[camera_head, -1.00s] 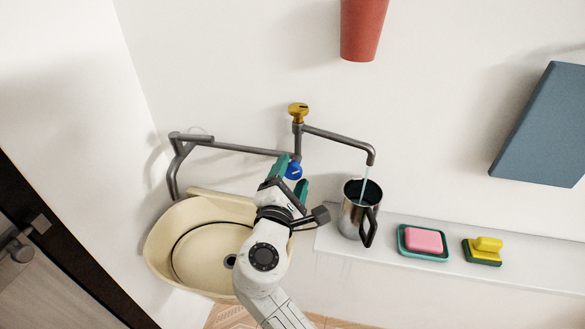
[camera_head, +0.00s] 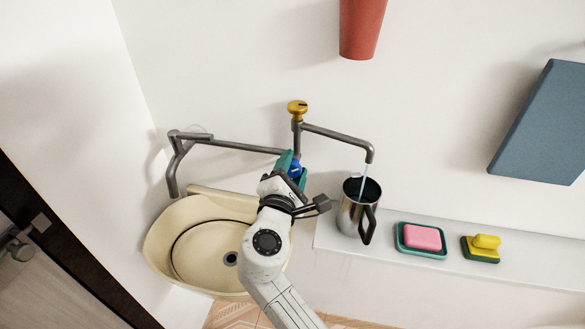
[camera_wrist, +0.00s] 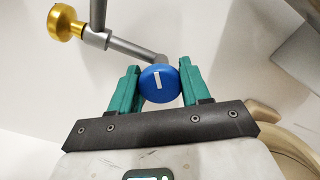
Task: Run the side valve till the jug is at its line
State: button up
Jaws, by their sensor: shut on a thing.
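My gripper (camera_head: 293,172) has its green fingers on either side of the blue knob (camera_head: 296,168) on the wall pipe. In the wrist view the fingers press against both sides of the blue knob (camera_wrist: 159,84), whose white mark runs nearly upright. A yellow knob (camera_head: 297,107) sits above on the same pipe; it also shows in the wrist view (camera_wrist: 66,22). A thin stream of water (camera_head: 364,182) runs from the spout (camera_head: 369,155) into the metal jug (camera_head: 350,217). The jug stands upright on the shelf with its black handle (camera_head: 368,225) toward me. Its water level and line cannot be made out.
A cream basin (camera_head: 165,250) is below left, under a grey pipe (camera_head: 176,175). A pink block on a green tray (camera_head: 420,253) and a yellow-and-green item (camera_head: 483,246) share the shelf (camera_head: 540,265). A blue panel (camera_head: 540,125) and red vessel (camera_head: 359,28) are above.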

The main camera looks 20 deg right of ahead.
jog(key=shift+f+b, duration=0.15)
jog(key=shift+b, duration=0.2)
jog(key=shift+c, duration=0.4)
jog(key=shift+m, duration=0.5)
jog(key=m+b, duration=0.1)
jog(key=b, duration=0.2)
jog(key=shift+f+m, duration=0.15)
jog(key=shift+m, duration=0.25)
jog(key=m+b, duration=0.3)
jog(key=m, duration=0.1)
jog(key=shift+b, duration=0.4)
jog(key=o, duration=0.9)
jog(key=shift+r, duration=0.2)
jog(key=shift+o, duration=0.2)
jog(key=b+v, duration=0.1)
jog(key=v, duration=1)
